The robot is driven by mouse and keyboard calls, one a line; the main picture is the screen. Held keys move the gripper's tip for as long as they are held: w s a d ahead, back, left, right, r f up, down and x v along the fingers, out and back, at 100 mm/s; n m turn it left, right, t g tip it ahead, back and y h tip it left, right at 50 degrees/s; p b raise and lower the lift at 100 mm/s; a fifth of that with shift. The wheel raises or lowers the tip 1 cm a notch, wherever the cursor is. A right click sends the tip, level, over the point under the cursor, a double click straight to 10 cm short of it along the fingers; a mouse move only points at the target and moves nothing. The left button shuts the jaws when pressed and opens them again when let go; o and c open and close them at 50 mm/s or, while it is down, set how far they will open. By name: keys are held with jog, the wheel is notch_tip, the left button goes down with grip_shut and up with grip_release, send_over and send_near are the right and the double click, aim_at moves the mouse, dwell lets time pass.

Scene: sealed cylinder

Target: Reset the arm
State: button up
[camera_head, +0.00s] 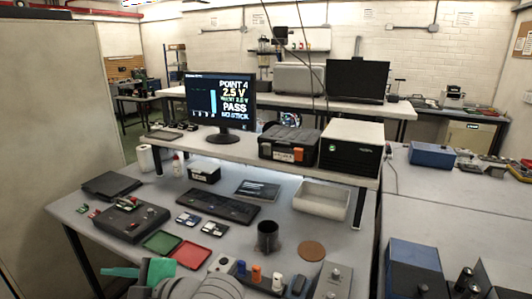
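My arm (205,288) shows only in part at the bottom edge of the head view, as grey rounded links low over the front of the bench. Teal parts (124,272) at its left end seem to belong to my gripper. Its fingertips cannot be made out clearly, so I cannot tell whether it is open or shut. A dark upright cylinder (268,238) stands on the bench to the right of my arm, apart from it.
Near my arm are a red tray (191,254), a green tray (162,242) and a row of small coloured parts (256,273). A monitor (221,101) reading "PASS" stands on the shelf behind.

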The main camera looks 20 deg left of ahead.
jog(key=w+d+m+t+y, duration=0.3)
jog(key=w+d+m+t, duration=0.3)
jog(key=w+m+t, duration=0.5)
jog(key=d+f+m+t+h, duration=0.7)
jog(key=d+f+m+h, duration=0.2)
jog(key=d+f+m, duration=0.55)
jog(key=s+d+f+m+h, duration=0.2)
jog(key=s+d+f+h, duration=0.2)
jog(key=d+f, duration=0.3)
jog(key=s+d+f+h, duration=0.2)
jog(key=s+d, duration=0.5)
jog(key=s, duration=0.4)
jog(key=s+d+f+g+h, duration=0.1)
jog(key=s+d+f+h, duration=0.2)
jog(key=s+d+f, duration=0.2)
jog(key=s+d, duration=0.3)
jog(key=s, duration=0.3)
jog(key=shift+d+f, duration=0.15)
jog(key=shift+f, duration=0.1)
jog(key=shift+s, duration=0.1)
